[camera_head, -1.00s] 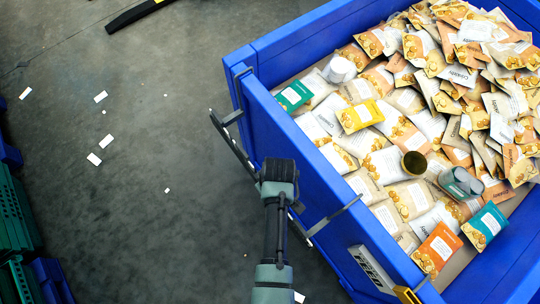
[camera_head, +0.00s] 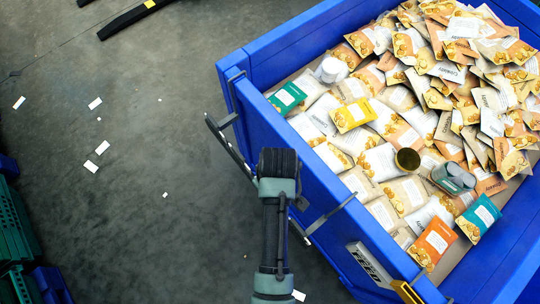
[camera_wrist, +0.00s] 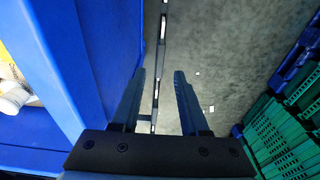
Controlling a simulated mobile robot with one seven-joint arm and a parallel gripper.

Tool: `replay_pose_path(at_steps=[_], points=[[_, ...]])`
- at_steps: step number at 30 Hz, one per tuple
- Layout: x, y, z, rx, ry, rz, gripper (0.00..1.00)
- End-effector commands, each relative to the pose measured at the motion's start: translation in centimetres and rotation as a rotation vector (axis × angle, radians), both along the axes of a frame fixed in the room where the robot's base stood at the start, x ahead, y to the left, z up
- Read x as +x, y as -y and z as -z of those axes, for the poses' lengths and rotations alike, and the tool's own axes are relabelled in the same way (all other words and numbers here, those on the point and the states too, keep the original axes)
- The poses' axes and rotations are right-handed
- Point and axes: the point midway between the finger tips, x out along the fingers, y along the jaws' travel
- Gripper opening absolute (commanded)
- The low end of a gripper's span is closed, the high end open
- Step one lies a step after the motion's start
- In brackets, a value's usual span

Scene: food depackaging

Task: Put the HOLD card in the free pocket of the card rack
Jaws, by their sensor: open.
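My gripper (camera_wrist: 160,78) is open and empty in the wrist view, its two dark fingers apart beside the blue bin wall. In the head view my arm hangs over the bin's left side and its fingers are hidden below. A dark rail (camera_head: 232,150) runs along the outside of that wall; it also shows beyond my fingers in the wrist view (camera_wrist: 161,30). I cannot make out a HOLD card or a free rack pocket.
The blue bin (camera_head: 300,160) holds many snack packets, a white round item (camera_head: 332,70) and a few cans. Green crates (camera_head: 15,225) stand at the left; they also show at right in the wrist view (camera_wrist: 275,135). The grey floor between has small white scraps.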

Motion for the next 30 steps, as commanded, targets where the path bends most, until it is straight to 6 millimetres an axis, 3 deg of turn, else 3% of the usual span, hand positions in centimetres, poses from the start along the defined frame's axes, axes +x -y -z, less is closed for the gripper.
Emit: replay_pose_path(at_steps=[6, 14, 17, 20, 23, 25, 27, 29, 30], points=[[-0.3, 0.3, -3.7, 0.000, 0.002, -0.001, 0.44], [-0.5, 0.4, -5.3, 0.001, 0.001, 0.000, 0.44], [0.8, 0.6, -6.2, -0.007, 0.047, 0.012, 0.44], [4.8, 1.1, -9.6, -0.019, 0.196, 0.054, 0.44], [10.6, 1.6, -16.2, -0.021, 0.446, 0.125, 0.44], [14.4, 1.8, -22.3, -0.003, 0.651, 0.179, 0.44], [17.2, 1.7, -29.1, 0.033, 0.854, 0.229, 0.44], [18.6, 1.6, -35.0, 0.074, 1.024, 0.265, 0.44], [19.2, 1.4, -39.1, 0.108, 1.136, 0.286, 0.44]])
